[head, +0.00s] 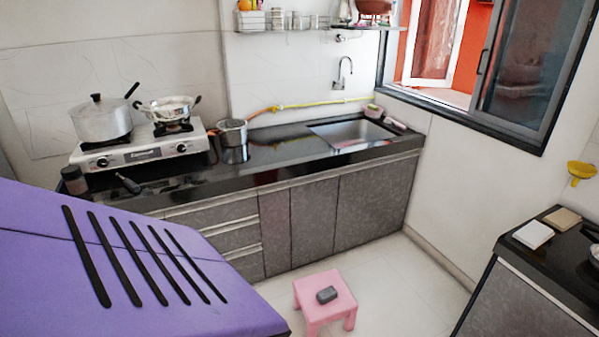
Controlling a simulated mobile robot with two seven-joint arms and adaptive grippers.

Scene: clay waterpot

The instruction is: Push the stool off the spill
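A small pink stool (312,297) stands upright on the pale tiled floor in front of the grey cabinets, at the lower middle of the head view. I cannot make out a spill on the floor; any part under the stool is hidden. Neither of my grippers shows in the head view.
A purple slotted surface (120,250) fills the lower left. A black counter (270,150) with a stove (140,150) and sink (350,132) runs along the back. Another dark counter (520,290) stands at right. Floor (400,285) right of the stool is clear.

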